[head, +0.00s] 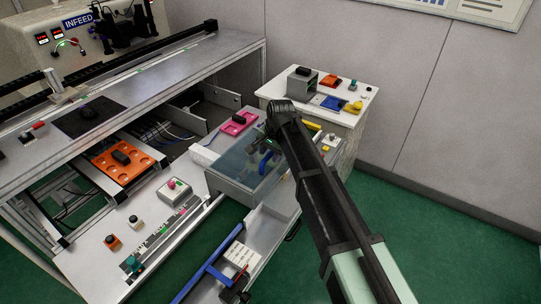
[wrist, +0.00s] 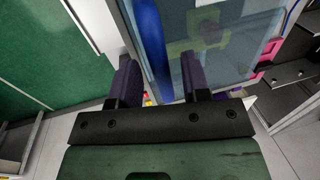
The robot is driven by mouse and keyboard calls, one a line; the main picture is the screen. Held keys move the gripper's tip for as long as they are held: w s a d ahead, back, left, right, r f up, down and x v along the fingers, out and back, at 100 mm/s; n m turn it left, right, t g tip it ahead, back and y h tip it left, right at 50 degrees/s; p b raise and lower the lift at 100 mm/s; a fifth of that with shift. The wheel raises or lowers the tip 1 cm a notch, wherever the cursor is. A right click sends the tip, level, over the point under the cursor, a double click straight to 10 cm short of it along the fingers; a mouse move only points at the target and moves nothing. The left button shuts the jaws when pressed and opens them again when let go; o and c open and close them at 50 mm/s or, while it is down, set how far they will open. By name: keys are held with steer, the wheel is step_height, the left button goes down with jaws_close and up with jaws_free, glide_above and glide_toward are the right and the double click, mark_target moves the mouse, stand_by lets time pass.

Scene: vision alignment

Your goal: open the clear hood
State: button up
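The clear hood (head: 232,157) is a see-through cover over a grey station beside the bench in the head view. It appears lowered. In the wrist view its clear panel (wrist: 225,35) fills the upper middle. A blue bar (wrist: 150,40), apparently the hood's handle, runs along the panel's left edge. My gripper (wrist: 160,78) is open, with its two dark purple fingers apart. The blue bar runs up between them in the picture, closer to the left finger; I cannot tell whether they touch. In the head view my arm hides part of the hood's right side.
A white side cabinet (head: 349,120) with small coloured parts stands behind my arm. A pink part (head: 238,123) lies just behind the hood. An orange tray (head: 128,160) and a button box (head: 174,188) are on the left. Green floor (head: 455,235) is open on the right.

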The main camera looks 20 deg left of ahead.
jaws_close()
steer(key=shift+r, duration=0.1)
